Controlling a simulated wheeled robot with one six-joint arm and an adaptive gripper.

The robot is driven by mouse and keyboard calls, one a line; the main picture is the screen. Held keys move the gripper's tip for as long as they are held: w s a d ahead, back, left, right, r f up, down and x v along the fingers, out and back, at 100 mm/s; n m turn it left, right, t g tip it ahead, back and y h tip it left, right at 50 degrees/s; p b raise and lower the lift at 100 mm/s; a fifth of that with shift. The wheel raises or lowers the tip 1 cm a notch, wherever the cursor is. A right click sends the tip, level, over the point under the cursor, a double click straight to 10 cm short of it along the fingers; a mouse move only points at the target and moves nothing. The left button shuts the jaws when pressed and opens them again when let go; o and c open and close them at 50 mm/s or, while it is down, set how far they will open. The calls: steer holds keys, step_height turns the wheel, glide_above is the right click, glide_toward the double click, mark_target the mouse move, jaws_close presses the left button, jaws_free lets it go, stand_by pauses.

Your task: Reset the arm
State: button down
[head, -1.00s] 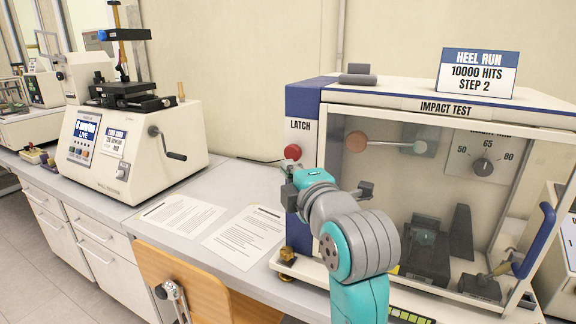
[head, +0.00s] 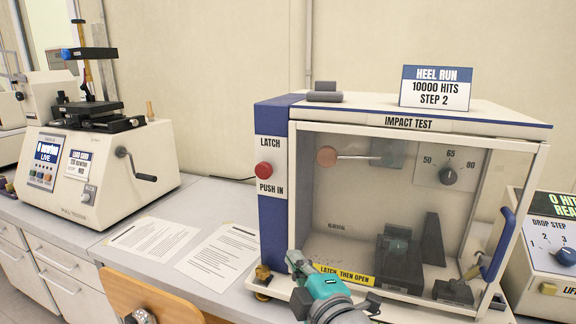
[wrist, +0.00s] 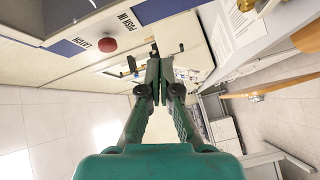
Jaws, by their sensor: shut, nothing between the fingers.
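My gripper (wrist: 154,72) shows in the wrist view with its two green fingers together and nothing between them. In the head view my arm is low at the bottom middle, in front of the impact test machine (head: 480,114). The red latch button (head: 264,169) is on the machine's blue and white left post, above and left of my arm. It also shows in the wrist view, where the latch button (wrist: 107,45) is left of the fingers and apart from them. The clear door with its blue handle (head: 498,244) looks shut.
The drop step unit (head: 553,240) stands close on the right. A pull tester (head: 110,185) with a crank stands at the left. Paper sheets (head: 152,238) lie on the bench between. A wooden chair back (head: 140,290) is at the front left edge.

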steer(key=s+d+f+m+h, duration=0.1)
steer(key=s+d+f+m, duration=0.3)
steer(key=f, duration=0.4)
steer(key=s+d+f+m+h, duration=0.2)
steer(key=s+d+f+m, duration=0.15)
steer(key=s+f, duration=0.4)
steer(key=s+d+f+m+h, duration=0.1)
steer(key=s+d+f+m, duration=0.3)
steer(key=f, duration=0.5)
steer(key=s+d+f+m+h, duration=0.1)
steer(key=s+d+m, duration=0.1)
steer(key=s, duration=0.7)
steer(key=s+d+f+m+g, duration=0.1)
steer(key=s+m, duration=0.2)
steer(key=s, duration=0.6)
steer(key=s+d+f+m+h, duration=0.1)
steer(key=s+d+m, duration=0.1)
steer(key=s, duration=0.7)
steer(key=shift+s+d+f+h, duration=0.3)
steer(key=shift+d+f, duration=0.05)
steer(key=shift+f, duration=0.05)
steer(key=shift+w+m, duration=0.1)
steer(key=shift+m, duration=0.15)
